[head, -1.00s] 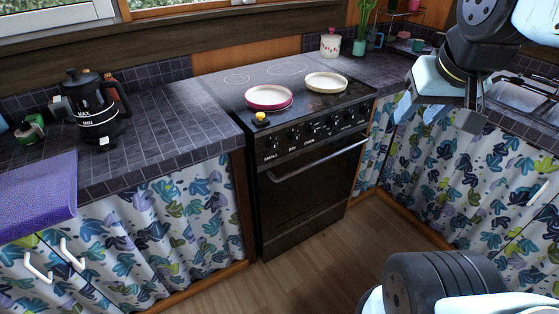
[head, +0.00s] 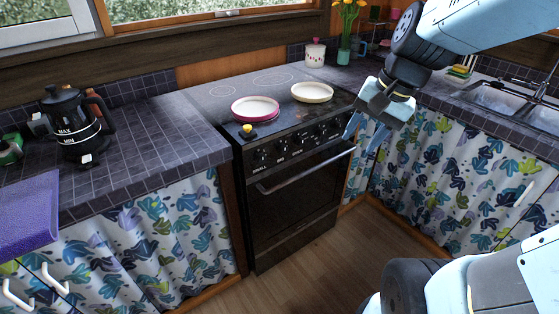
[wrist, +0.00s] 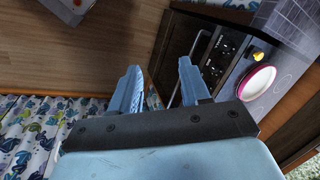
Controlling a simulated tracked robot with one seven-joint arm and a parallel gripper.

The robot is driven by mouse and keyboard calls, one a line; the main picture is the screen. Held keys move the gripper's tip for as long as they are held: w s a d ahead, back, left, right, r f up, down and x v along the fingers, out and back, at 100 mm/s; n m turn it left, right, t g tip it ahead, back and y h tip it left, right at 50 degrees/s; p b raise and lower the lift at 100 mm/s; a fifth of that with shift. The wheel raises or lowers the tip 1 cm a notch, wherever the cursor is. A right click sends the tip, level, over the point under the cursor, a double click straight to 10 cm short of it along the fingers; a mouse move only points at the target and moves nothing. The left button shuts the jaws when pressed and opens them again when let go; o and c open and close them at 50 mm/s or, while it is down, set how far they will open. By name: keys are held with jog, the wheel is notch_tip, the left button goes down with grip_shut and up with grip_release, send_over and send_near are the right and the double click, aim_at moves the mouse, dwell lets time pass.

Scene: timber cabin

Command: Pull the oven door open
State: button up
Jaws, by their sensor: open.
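The black oven (head: 290,207) stands in the middle of the head view, and its door is shut. A silver bar handle (head: 305,170) runs across the top of the door. My gripper (head: 362,133) is in front of the right end of the oven front, near the handle's right end in the picture. In the wrist view my gripper (wrist: 160,78) has its two blue fingers spread with nothing between them. There the handle (wrist: 193,53) lies beyond the right finger, and the oven (wrist: 178,48) appears turned on its side. I cannot tell the exact gap to the handle.
A pink-rimmed plate (head: 256,108) and a cream plate (head: 312,92) sit on the hob. A black kettle (head: 72,130) stands on the left counter. Curtained cupboards (head: 425,165) flank the oven. The wooden floor (head: 335,248) before the oven is clear.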

jog(key=w+a+f+m+g+y, duration=0.1)
jog(key=w+a+f+m+y, duration=0.2)
jog(key=w+f+m+y, duration=0.35)
jog(key=w+a+f+m+g+y, duration=0.1)
jog(key=w+a+f+m+y, duration=0.25)
jog(key=w+f+m, duration=0.65)
jog(key=m+t, duration=0.9)
jog(key=m, duration=1.3)
send_near(280, 186)
jog(key=shift+n, duration=0.25)
jog(key=x, duration=1)
jog(key=shift+w+f, duration=0.5)
jog(key=shift+c, duration=0.3)
grip_shut()
